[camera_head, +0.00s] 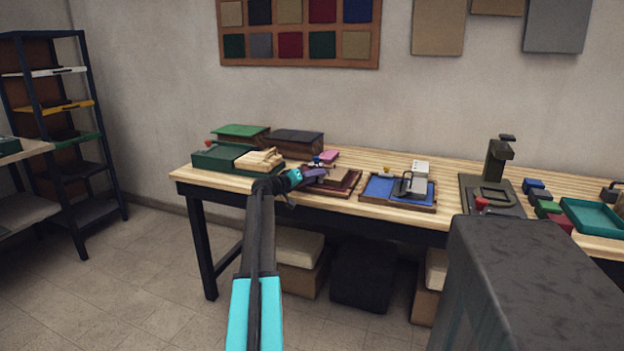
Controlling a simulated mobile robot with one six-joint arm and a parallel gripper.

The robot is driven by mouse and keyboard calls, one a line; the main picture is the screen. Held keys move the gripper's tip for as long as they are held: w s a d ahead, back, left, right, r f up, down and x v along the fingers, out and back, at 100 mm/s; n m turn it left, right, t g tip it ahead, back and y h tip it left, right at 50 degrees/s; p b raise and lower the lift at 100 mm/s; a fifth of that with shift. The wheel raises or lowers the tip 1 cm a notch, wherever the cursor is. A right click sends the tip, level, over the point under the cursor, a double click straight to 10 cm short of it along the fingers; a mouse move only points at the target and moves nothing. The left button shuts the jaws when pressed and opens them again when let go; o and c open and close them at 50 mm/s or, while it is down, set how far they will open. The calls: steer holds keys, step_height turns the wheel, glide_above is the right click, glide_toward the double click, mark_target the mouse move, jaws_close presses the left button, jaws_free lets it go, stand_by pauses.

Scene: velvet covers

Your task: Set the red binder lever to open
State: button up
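A dark red, flat binder-like thing (346,187) lies on the wooden workbench, left of its middle, with a tan block on it. My arm reaches in from the lower front, and my gripper (314,173) is at the left side of this red binder, partly covering it. A small blue knob (317,160) shows just behind my gripper; whether it belongs to the binder's lever I cannot tell. The lever's position is hidden or too small to read. The fingers are small and blurred, so their opening and any contact are unclear.
On the workbench (420,217), a green box (215,158) with a red knob and a pale stack (259,160) stand left. A blue tray (376,189) stands right of the binder, then a dark press (497,165), small coloured blocks and a teal tray (592,217). Boxes sit below.

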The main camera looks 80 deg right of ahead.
steer(key=shift+r, duration=0.1)
steer(key=v, duration=1.3)
steer(key=shift+w+a, duration=0.25)
steer(key=shift+w, duration=0.05)
steer(key=shift+w, duration=0.1)
